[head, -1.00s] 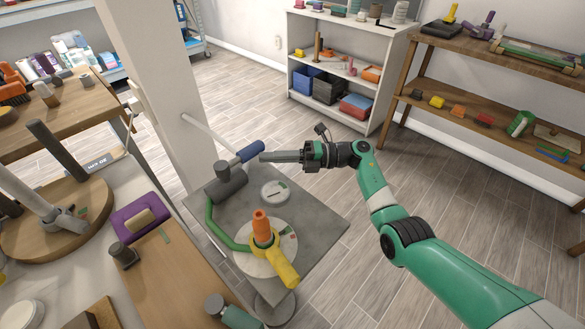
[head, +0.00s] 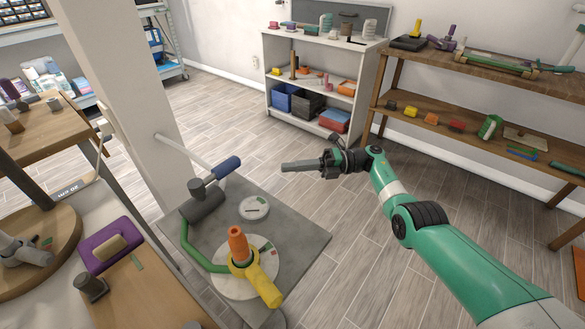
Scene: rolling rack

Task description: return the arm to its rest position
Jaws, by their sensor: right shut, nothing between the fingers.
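My right gripper (head: 300,166) is at the end of the green arm that comes in from the lower right. Its fingers are shut with nothing between them and point left. It hangs over the floor side of the grey table (head: 300,225), above and to the right of a white disc (head: 254,208), touching nothing that I can see. My left gripper is not in view.
The grey table bears a yellow and orange piece (head: 242,258), a green curved tube (head: 190,250) and a grey cylinder with a blue handle (head: 202,203). A white shelf (head: 268,95) and wooden rack (head: 385,85) stand behind. Open floor (head: 345,270) lies between.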

